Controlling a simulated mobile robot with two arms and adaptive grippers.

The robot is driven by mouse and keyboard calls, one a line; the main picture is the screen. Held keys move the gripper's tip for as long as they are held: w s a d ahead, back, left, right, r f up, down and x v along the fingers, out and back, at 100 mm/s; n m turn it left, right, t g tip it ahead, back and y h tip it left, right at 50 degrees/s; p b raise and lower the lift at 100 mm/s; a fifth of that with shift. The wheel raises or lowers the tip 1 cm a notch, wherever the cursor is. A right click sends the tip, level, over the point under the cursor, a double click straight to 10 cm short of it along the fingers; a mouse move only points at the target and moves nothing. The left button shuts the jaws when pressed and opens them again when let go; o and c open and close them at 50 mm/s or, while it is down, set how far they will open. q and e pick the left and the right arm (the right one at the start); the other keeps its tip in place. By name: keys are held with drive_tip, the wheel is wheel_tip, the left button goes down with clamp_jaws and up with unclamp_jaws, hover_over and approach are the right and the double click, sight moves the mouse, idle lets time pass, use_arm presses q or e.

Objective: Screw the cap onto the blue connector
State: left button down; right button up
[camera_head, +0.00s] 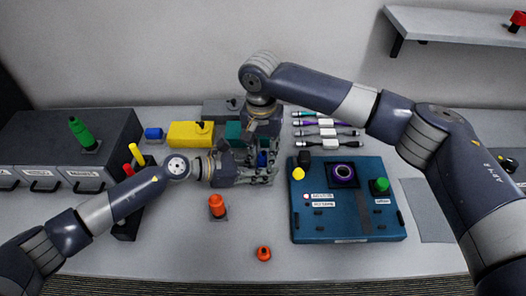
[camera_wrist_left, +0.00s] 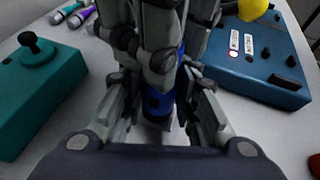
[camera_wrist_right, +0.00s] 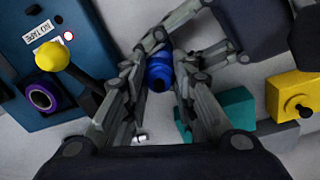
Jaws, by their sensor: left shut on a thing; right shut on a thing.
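My left gripper (camera_head: 268,171) reaches in from the left and is shut on the blue connector's lower part, a blue body (camera_wrist_left: 158,106) in the left wrist view. My right gripper (camera_head: 262,142) comes down from above and is shut on the blue piece at the top, the cap (camera_wrist_right: 159,72) in the right wrist view. The fingers of both grippers hide most of it. I cannot tell how far the cap and connector are engaged.
A blue panel box (camera_head: 377,228) with a yellow knob (camera_head: 299,174) stands close on the right. Yellow (camera_head: 187,136) and teal (camera_head: 232,131) boxes stand behind. An orange connector (camera_head: 217,206) and orange ring (camera_head: 263,253) are in front. Cables (camera_head: 328,133) lie at the back.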

drive_tip(key=shift+s+a+f, duration=0.3)
drive_tip(key=shift+s+f, duration=0.35)
drive_tip(key=shift+f, duration=0.3)
drive_tip(key=shift+c, duration=0.5)
drive_tip(key=shift+o, duration=1.1)
drive_tip(key=shift+a+r+g+h, duration=0.15)
drive_tip(key=shift+g+h, duration=0.15)
drive_tip(key=shift+g, duration=0.1)
drive_tip(key=shift+c, duration=0.6)
drive_tip(key=shift+w, duration=0.1)
drive_tip(key=shift+w+a+r+g+h, duration=0.1)
drive_tip(key=shift+w+g+h, duration=0.15)
drive_tip(key=shift+g+h, duration=0.45)
